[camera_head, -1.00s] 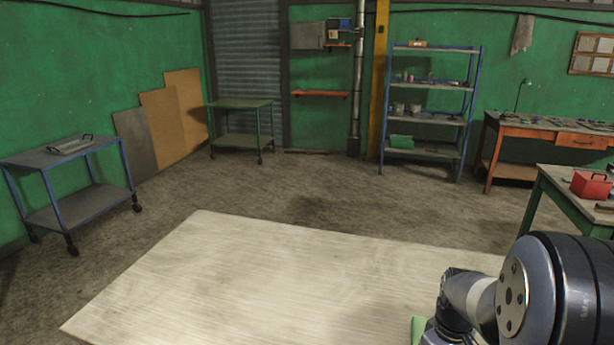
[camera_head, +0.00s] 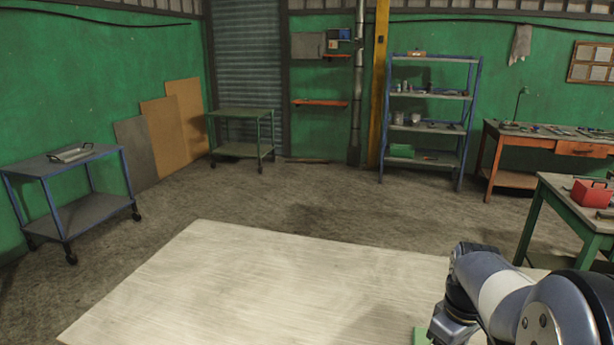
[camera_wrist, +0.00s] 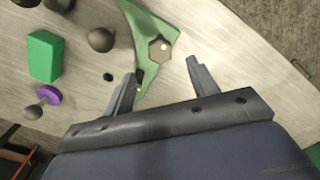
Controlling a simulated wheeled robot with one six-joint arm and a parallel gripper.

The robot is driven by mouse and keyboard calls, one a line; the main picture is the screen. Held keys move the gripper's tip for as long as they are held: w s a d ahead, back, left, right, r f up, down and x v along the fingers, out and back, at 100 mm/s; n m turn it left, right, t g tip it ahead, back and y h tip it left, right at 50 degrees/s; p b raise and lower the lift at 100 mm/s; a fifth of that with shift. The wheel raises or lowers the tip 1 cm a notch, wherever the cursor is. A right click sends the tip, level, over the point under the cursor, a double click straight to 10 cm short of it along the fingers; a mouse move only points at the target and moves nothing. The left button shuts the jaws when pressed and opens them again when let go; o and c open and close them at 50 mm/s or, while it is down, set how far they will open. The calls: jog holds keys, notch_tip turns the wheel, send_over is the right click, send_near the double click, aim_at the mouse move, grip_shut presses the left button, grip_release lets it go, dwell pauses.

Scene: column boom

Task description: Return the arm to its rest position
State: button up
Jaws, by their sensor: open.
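My gripper (camera_wrist: 163,88) is in the wrist view with its two fingers spread apart and nothing between them. It is above the pale wooden tabletop (camera_wrist: 215,50). A green cloth-like piece (camera_wrist: 150,30) with a hexagonal brown item (camera_wrist: 160,50) on it lies beyond the fingers. In the head view, my arm is at the lower right over the pale tabletop (camera_head: 230,290), and the gripper itself is out of sight there.
The wrist view shows a green block (camera_wrist: 45,56), a purple disc (camera_wrist: 49,95) and several dark round items on the tabletop. A blue trolley (camera_head: 75,185) stands left. A green bench with a red toolbox (camera_head: 592,193) stands right.

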notch_tip(320, 180, down, 7)
jog(key=shift+f, duration=0.1)
jog(key=shift+m, duration=0.3)
jog(key=m, duration=0.3)
jog(key=shift+p, duration=0.35)
jog(key=m, duration=0.5)
jog(key=shift+p, duration=0.3)
jog(key=m, duration=0.4)
jog(key=shift+m+p, duration=0.35)
jog(key=shift+m, duration=0.05)
jog(key=m+p, duration=0.1)
jog(key=m, duration=0.3)
jog(key=shift+m, duration=0.3)
jog(key=shift+w+r, duration=0.1)
jog(key=shift+r, duration=1)
